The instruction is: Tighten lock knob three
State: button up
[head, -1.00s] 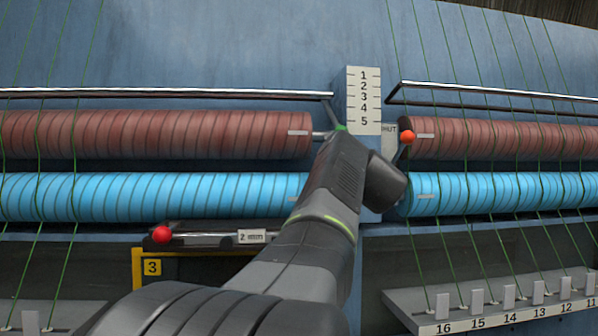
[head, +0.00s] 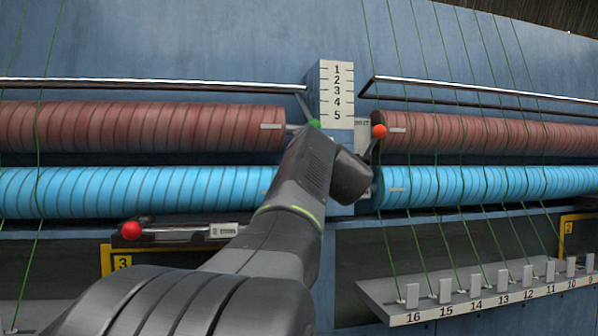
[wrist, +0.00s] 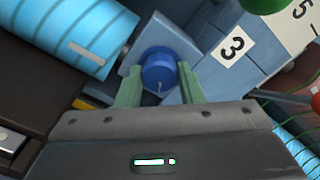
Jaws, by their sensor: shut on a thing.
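The blue lock knob (wrist: 158,72) is round, with a pale mark on its face. It sits in a blue-grey block beside a white label reading 3 (wrist: 232,46) in the wrist view. My gripper (wrist: 158,84) has its two green fingers on either side of the knob, shut on it. In the head view my arm reaches up to the centre post, and the knob and fingers are hidden behind it.
Brown rollers (head: 140,127) and light-blue rollers (head: 130,192) flank the post with its 1 to 5 scale (head: 337,92). Red-orange balls tip the levers (head: 379,131) (head: 131,230). A numbered tray (head: 450,308) with green cords stands at lower right.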

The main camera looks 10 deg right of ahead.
jog(key=n+b, duration=0.3)
jog(key=n, duration=0.6)
jog(key=n+b, duration=0.3)
jog(key=n, duration=0.7)
jog(key=n+b, duration=0.4)
jog(key=n, duration=0.6)
jog(key=shift+r, duration=0.35)
jog(key=shift+n, duration=0.4)
jog(key=o, duration=0.9)
jog(key=shift+o, duration=0.5)
jog(key=shift+f, duration=0.1)
